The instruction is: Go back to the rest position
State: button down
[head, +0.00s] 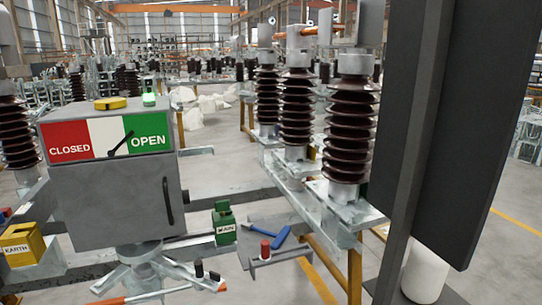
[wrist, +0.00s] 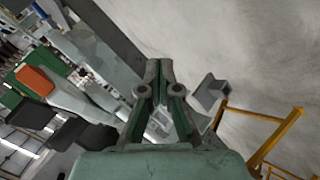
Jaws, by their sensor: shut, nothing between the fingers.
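My gripper (wrist: 160,66) shows in the wrist view, its two green-grey fingers together and nothing between them. It is clear of any object that I can make out there. It is not in the head view. The grey switch box (head: 115,195) stands at the left of the head view, with a red CLOSED, white and green OPEN panel. Its black pointer (head: 121,144) lies at the border of white and green. A green lamp (head: 149,99) glows on top beside a yellow knob (head: 111,103).
Brown ribbed insulators (head: 348,130) stand on a steel frame right of the box. A green MAIN block (head: 224,224), a blue handle (head: 281,238) and a yellow EARTH block (head: 21,244) sit low around it. A yellow rail (wrist: 275,135) shows in the wrist view beside bare floor.

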jog(key=s+d+f+m+g+h+p, duration=0.1)
jog(key=s+d+f+m+g+p, duration=0.25)
jog(key=d+f, duration=0.8)
jog(key=s+d+f+m+g+h+p, duration=0.1)
jog(key=s+d+f+m+g+h, duration=0.2)
jog(key=d+f+g, duration=0.8)
jog(key=s+d+f+m+y+p, duration=0.1)
jog(key=s+d+f, duration=0.3)
jog(key=s, duration=0.4)
jog(key=s+d+f+m+g+y+p, duration=0.1)
jog(key=s+d+f+m+p, duration=0.1)
jog(key=s, duration=0.6)
jog(key=s+d+f+m+g+y+p, duration=0.1)
jog(key=s+d+f+m+p, duration=0.1)
jog(key=s+d+f, duration=0.5)
jog(key=shift+s+d+m, duration=0.4)
jog(key=shift+s+m, duration=0.35)
jog(key=shift+m, duration=0.1)
